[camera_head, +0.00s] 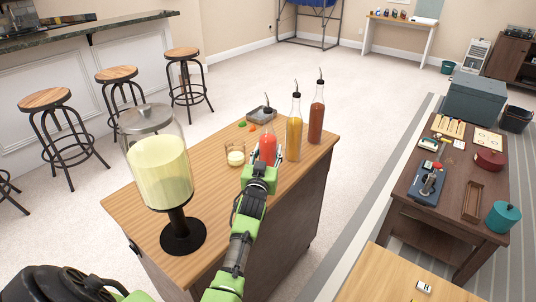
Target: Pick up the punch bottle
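Three bottles with dark pour spouts stand upright on the wooden-topped cabinet (215,190). The red bottle (268,149) is nearest me and looks like the punch bottle. A yellow bottle (294,137) and a brown-orange bottle (316,122) stand to its right and behind. My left gripper (261,172) is green and black, right in front of the red bottle. It covers the bottle's lower part, so I cannot tell whether its fingers are closed on it. My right gripper is out of view.
A large glass dispenser (160,172) on a black foot stands left of my arm. A small glass (236,155) and a dark tray (261,114) sit near the bottles. Bar stools (117,75) stand at left, a cluttered brown table (440,200) at right.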

